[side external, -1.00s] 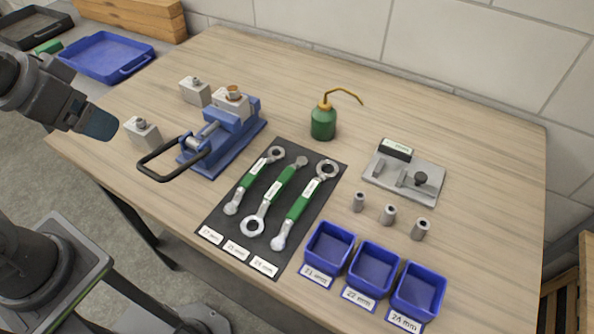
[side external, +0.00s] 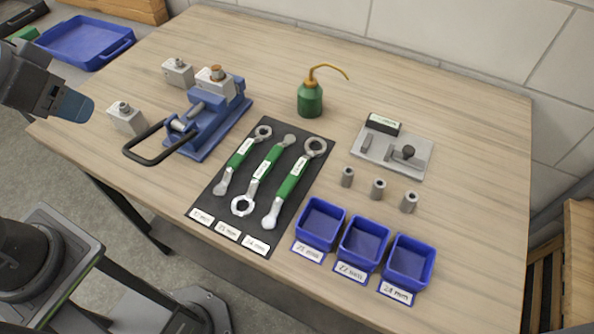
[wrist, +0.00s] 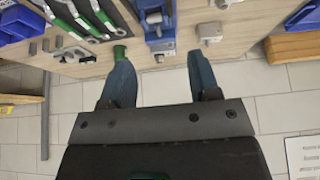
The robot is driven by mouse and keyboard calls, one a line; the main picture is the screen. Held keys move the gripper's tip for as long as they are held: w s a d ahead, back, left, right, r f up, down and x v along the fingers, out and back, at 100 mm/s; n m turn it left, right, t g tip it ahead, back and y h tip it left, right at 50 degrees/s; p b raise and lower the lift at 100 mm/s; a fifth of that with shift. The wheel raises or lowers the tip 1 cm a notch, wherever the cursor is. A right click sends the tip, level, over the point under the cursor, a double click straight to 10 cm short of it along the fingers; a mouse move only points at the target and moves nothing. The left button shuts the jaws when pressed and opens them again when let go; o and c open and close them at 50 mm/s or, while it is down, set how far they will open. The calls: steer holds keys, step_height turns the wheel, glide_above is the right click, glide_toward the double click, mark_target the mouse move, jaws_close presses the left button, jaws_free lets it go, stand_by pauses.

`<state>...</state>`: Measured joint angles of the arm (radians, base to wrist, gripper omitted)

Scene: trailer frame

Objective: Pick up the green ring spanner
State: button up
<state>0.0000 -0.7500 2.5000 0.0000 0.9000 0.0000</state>
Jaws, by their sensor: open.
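Three ring spanners with green handles and silver ends lie side by side on a dark mat (side external: 213,200) on the bench: a left one (side external: 241,156), a middle one (side external: 268,165) and a right one (side external: 292,180). All three handles are green. Spanners (wrist: 76,15) also show in the wrist view's upper left. My gripper (side external: 86,110) is at the left edge of the side view, left of the vise and apart from the spanners. In the wrist view my gripper (wrist: 160,56) is open and empty, its two fingers spread.
A blue vise (side external: 215,125) with a black handle loop stands left of the mat, among steel blocks (side external: 126,118). A green oil can (side external: 310,102) stands behind. Small blue bins (side external: 321,222), grey sockets (side external: 378,188) and a metal plate fixture (side external: 375,155) are to the right.

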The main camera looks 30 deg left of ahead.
steer(key=g, duration=0.6)
glide_above(291, 178)
step_height(291, 178, down, 8)
step_height(291, 178, down, 13)
steer(key=shift+r, duration=0.1)
jaws_close()
